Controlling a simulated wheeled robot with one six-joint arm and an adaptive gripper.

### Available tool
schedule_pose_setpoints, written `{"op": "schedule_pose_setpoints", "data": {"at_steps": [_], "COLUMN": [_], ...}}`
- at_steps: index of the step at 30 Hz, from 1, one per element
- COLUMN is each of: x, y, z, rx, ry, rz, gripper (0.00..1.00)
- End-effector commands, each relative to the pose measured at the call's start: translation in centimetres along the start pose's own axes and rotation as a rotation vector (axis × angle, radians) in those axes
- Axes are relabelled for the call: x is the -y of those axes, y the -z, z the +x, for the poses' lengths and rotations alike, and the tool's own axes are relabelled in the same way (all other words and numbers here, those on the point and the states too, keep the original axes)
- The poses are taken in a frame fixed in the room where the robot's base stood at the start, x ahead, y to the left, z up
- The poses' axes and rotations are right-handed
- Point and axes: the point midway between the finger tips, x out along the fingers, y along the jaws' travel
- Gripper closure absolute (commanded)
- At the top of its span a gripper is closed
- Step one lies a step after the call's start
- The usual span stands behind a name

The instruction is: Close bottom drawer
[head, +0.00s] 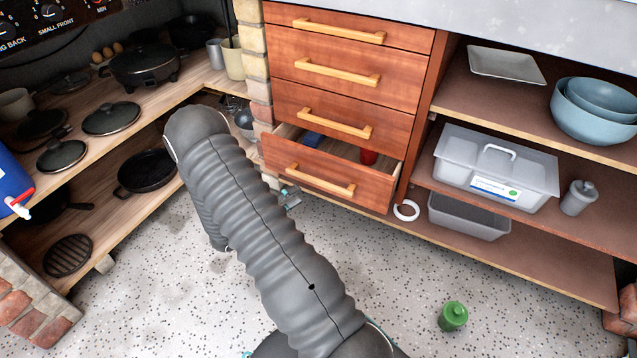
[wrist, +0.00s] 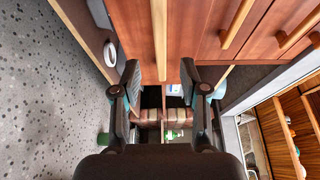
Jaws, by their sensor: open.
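The bottom drawer (head: 325,182) stands pulled out below the other drawers in the head view. Its front is red-brown wood with a light bar handle (head: 320,180). A blue item (head: 311,139) and a red item (head: 368,157) show inside it. My gripper (wrist: 160,82) is open and empty in the wrist view, its two dark fingers apart. A light wooden strip (wrist: 160,35) runs up between and beyond the fingertips; I cannot tell whether it is the drawer's handle or an edge. In the head view my arm hides most of the gripper, low beside the drawer's left end.
Closed drawers (head: 345,75) are stacked above. Open shelves (head: 520,215) on the right hold bowls and tubs. A white ring (head: 406,210) lies by the drawer's right end. A green bottle (head: 453,316) stands on the speckled floor (head: 400,270). Pan shelves (head: 100,145) are at left.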

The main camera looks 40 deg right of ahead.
Motion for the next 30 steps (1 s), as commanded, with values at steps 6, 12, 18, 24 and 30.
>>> {"op": "schedule_pose_setpoints", "data": {"at_steps": [6, 12, 18, 24, 30], "x": [0.0, 0.0, 0.0, 0.0, 0.0], "y": [0.1, 0.1, 0.0, 0.0, 0.0], "z": [4.3, 7.5, 9.3, 9.7, 9.7], "rx": [-0.005, -0.003, -0.001, 0.000, 0.000], "ry": [0.000, 0.000, 0.000, 0.000, 0.000], "rz": [0.002, 0.003, 0.003, 0.002, 0.002], "gripper": [0.56, 0.56, 0.56, 0.56, 0.64]}}
